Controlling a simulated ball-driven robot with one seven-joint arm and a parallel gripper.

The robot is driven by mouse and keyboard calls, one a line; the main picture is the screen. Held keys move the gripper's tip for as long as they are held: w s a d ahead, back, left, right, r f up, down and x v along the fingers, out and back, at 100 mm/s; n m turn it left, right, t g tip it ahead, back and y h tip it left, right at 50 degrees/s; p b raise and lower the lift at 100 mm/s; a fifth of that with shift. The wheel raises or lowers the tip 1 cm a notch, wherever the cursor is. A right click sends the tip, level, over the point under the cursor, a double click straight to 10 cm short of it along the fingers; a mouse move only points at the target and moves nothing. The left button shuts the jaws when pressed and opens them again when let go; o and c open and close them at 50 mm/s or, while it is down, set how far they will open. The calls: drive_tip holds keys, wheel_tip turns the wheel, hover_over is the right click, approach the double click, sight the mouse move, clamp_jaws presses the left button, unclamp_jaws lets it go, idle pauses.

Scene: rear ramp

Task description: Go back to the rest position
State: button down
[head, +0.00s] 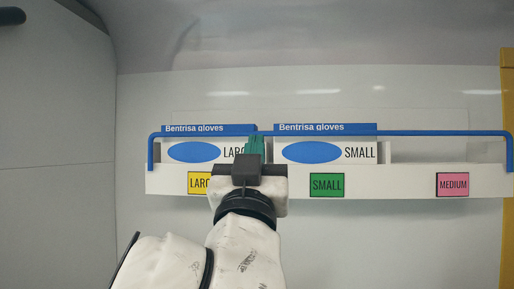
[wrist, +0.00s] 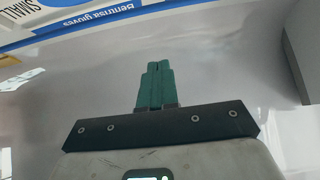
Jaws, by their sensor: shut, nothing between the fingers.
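My gripper (head: 255,147) has green fingers and is raised in front of the glove shelf in the head view. It covers part of the large glove box and the yellow label. In the wrist view its green fingers (wrist: 154,84) are together with nothing between them. The large glove box (head: 194,152) and the small glove box (head: 312,153) stand side by side on the shelf. In the wrist view the edge of the small glove box (wrist: 92,15) shows at the upper left, apart from the fingers.
The white shelf (head: 390,182) carries a yellow label (head: 197,183), a green SMALL label (head: 327,185) and a pink MEDIUM label (head: 452,184). A blue rail (head: 440,133) runs along its front. The slot above MEDIUM looks empty. A yellow post (head: 507,90) stands at the right edge.

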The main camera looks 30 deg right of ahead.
drive_tip(key=shift+b+v, duration=0.65)
drive_tip(key=shift+v, duration=1.45)
drive_tip(key=shift+r, duration=0.1)
drive_tip(key=w+d+f+n+y, duration=0.1)
drive_tip(key=w+f+n+y, duration=0.3)
drive_tip(key=f, duration=0.4)
drive_tip(key=w+f+n+y, duration=0.3)
drive_tip(key=f+n+y, duration=0.2)
drive_tip(key=f+y, duration=0.25)
drive_tip(key=s+d+f+n+g+y, duration=0.1)
drive_tip(key=d+f+g, duration=0.15)
drive_tip(key=f, duration=0.85)
drive_tip(key=s+d+f+g, duration=0.1)
drive_tip(key=d+f+g, duration=0.15)
drive_tip(key=f, duration=0.85)
drive_tip(key=s+d+f+m+g+y, duration=0.25)
drive_tip(key=s+f+g, duration=0.85)
drive_tip(key=s+f, duration=1.25)
drive_tip(key=s+a+f+g, duration=0.1)
drive_tip(key=s+f+g, duration=0.2)
drive_tip(key=s+f, duration=0.3)
drive_tip(key=s, duration=0.2)
drive_tip(key=shift+s+a+f+g, duration=0.3)
drive_tip(key=shift+s+f, duration=0.05)
drive_tip(key=shift+s, duration=0.05)
drive_tip(key=shift+m, duration=0.25)
